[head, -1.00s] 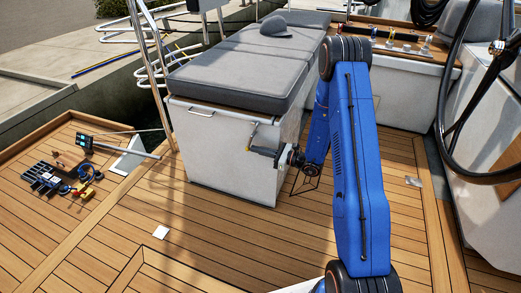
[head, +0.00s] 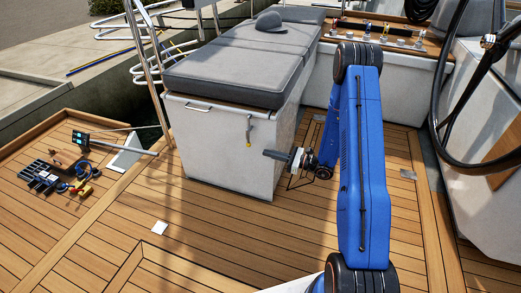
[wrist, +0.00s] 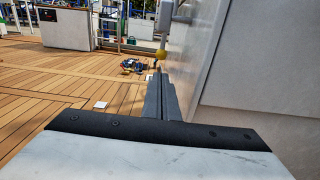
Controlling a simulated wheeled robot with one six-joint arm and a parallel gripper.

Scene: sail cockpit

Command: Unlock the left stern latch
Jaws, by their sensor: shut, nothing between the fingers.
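A latch lever (head: 249,127) with a yellow knob at its lower end hangs nearly straight down on the side of the white bench locker (head: 225,150). The knob (wrist: 160,55) also shows in the wrist view, just beyond my fingertips, with the grey lever above it. My gripper (head: 266,153) is shut and empty. It is low beside the locker, right of the knob in the head view, with a visible gap between them. In the wrist view the closed fingers (wrist: 159,80) point toward the knob from below it.
A grey cushion (head: 235,70) with a cap (head: 269,22) covers the locker. Several tools (head: 60,173) lie on the deck at left. The steering wheel (head: 440,120) stands at right. The wooden deck (head: 210,220) in front is mostly clear.

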